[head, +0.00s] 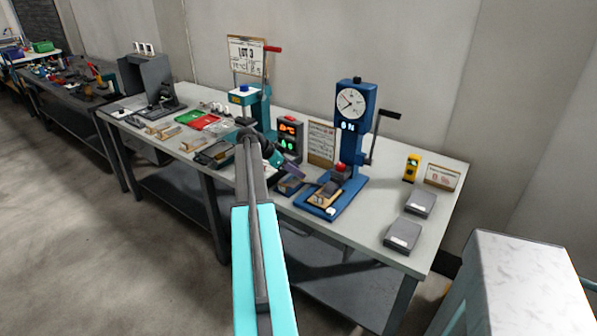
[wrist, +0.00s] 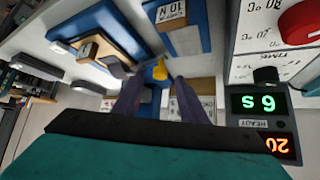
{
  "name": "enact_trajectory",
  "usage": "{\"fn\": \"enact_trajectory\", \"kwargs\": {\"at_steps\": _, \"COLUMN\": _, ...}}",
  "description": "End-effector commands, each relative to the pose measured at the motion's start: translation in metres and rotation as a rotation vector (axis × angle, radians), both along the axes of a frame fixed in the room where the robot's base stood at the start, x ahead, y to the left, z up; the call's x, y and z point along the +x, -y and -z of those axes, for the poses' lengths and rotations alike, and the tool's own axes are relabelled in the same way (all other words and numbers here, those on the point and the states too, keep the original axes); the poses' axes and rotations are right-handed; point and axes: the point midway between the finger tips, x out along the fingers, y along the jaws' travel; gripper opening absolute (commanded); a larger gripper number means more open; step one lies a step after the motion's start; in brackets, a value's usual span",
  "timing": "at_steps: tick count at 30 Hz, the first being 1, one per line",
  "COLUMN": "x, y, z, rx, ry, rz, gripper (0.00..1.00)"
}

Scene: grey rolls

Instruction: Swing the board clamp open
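A blue test stand (head: 350,115) with a dial stands on the bench. On its blue base lies a wooden board (head: 322,196) with a dark grey piece (head: 331,188) on it, possibly the board clamp; its exact shape is too small to tell. The wrist view, turned over, shows the wooden board (wrist: 88,50) and the grey piece (wrist: 116,67) left of my fingers. My gripper (head: 301,173) is just left of the stand, above the bench. In the wrist view its two dark fingers (wrist: 158,82) are apart with nothing held between them.
A display box (head: 289,138) stands behind my gripper; its lit digits show in the wrist view (wrist: 262,104). A teal machine (head: 250,105) is behind left. A crank handle (head: 388,115) sticks out right of the stand.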

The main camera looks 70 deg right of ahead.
Motion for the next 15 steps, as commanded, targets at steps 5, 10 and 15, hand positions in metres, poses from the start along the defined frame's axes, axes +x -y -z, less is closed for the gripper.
{"fn": "enact_trajectory", "kwargs": {"at_steps": 5, "x": -0.009, "y": 0.009, "z": 0.011, "rx": 0.000, "ry": -0.001, "rz": 0.001, "gripper": 0.39}}
{"fn": "enact_trajectory", "kwargs": {"at_steps": 10, "x": -0.011, "y": 0.011, "z": 0.015, "rx": 0.000, "ry": 0.000, "rz": 0.000, "gripper": 0.39}}
{"fn": "enact_trajectory", "kwargs": {"at_steps": 15, "x": -0.011, "y": 0.011, "z": 0.016, "rx": 0.000, "ry": 0.000, "rz": 0.000, "gripper": 0.39}}
